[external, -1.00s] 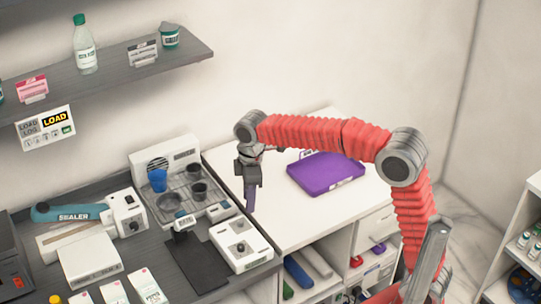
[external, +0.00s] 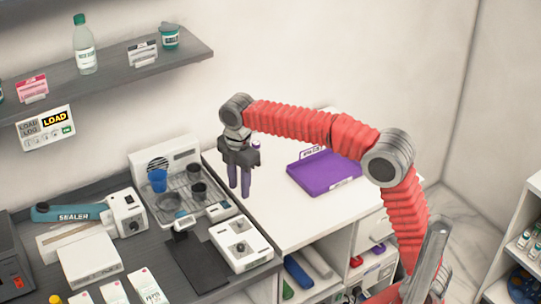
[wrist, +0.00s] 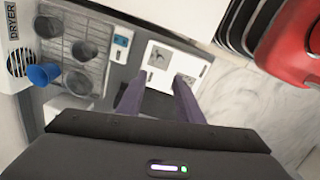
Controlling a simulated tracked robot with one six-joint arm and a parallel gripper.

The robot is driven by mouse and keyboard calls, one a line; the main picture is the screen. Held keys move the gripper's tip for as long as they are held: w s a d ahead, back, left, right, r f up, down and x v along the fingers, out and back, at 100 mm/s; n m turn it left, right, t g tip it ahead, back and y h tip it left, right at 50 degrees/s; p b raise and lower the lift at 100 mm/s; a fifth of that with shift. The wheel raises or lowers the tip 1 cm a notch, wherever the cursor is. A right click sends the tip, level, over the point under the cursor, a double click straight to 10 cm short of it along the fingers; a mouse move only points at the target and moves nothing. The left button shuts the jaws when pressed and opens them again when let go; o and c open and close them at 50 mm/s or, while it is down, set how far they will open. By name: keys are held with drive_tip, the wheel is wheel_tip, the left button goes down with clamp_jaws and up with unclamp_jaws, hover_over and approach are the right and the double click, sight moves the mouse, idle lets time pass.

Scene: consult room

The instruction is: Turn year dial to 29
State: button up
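A white box with two dark dials (external: 257,251) lies on the dark counter at its right end. In the wrist view the same box (wrist: 166,70) lies beyond my fingertips, its dials partly dim. I cannot read any year number on it. The sealer (external: 75,213) at the left has a white end block with another dark dial (external: 128,199). My gripper (external: 240,193) points down above the counter's right edge, above and behind the two-dial box. Its purple fingers are apart with nothing between them, and they also show in the wrist view (wrist: 158,93).
A white dryer with a rack (external: 184,184) and several cups stands behind the two-dial box. A dark mat (external: 204,266) lies to its left. A shelf (external: 120,65) hangs above the counter.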

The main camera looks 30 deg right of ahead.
sight(240, 222)
drive_tip(key=f, duration=1.3)
drive_tip(key=shift+w+f, duration=0.2)
drive_tip(key=shift+f, duration=0.15)
clamp_jaws()
